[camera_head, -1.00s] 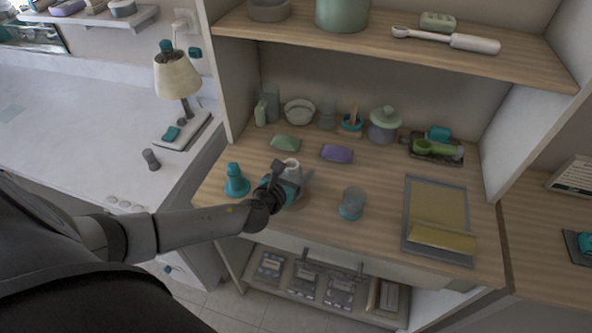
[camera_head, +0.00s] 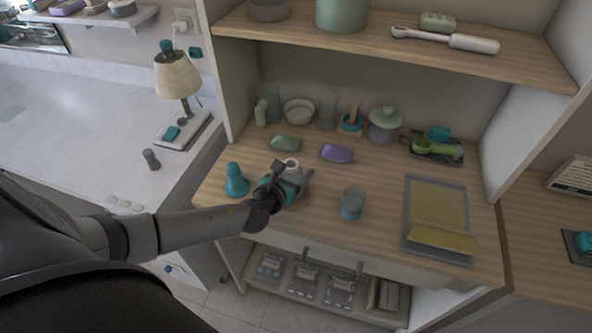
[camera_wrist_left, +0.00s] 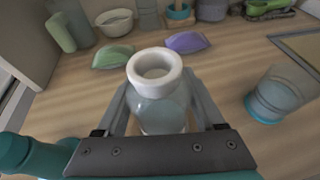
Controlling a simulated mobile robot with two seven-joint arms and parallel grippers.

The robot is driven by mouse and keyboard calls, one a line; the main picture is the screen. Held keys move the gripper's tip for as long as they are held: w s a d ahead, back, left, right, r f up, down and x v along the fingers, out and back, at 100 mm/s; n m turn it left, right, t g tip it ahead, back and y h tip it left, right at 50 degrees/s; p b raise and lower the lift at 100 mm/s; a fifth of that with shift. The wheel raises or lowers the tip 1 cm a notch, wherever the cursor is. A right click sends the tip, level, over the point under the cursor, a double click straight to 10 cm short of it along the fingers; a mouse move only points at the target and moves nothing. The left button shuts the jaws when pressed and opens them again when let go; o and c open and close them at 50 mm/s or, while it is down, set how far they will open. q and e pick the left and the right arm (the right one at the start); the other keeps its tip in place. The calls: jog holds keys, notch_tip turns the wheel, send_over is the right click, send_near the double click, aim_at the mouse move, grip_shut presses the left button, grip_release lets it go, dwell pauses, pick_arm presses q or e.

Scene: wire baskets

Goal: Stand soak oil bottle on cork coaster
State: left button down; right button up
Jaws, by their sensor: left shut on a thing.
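The soak oil bottle, a pale, clear bottle with a white ring-shaped top (camera_head: 292,166), is upright between the fingers of my left gripper (camera_head: 291,182). In the left wrist view the bottle (camera_wrist_left: 158,95) stands between the two grey fingers, which close on its sides. A round brownish patch that looks like the cork coaster (camera_head: 298,204) shows just below and beside the gripper, mostly hidden by it. I cannot tell whether the bottle's base touches it. My right gripper is not in view.
A teal bottle (camera_head: 236,181) stands close left of the gripper. A glass with a teal base (camera_head: 351,204) stands to the right. Green (camera_head: 285,143) and purple (camera_head: 337,153) soap-like packets lie behind. A grey-framed tray (camera_head: 438,216) lies at right; an upper shelf overhangs the back.

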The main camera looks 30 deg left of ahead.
pick_arm(q)
jog(key=shift+f+b, duration=0.55)
jog(key=shift+f, duration=0.05)
dwell(0.5)
grip_release()
dwell(0.5)
jog(key=shift+c, duration=1.4)
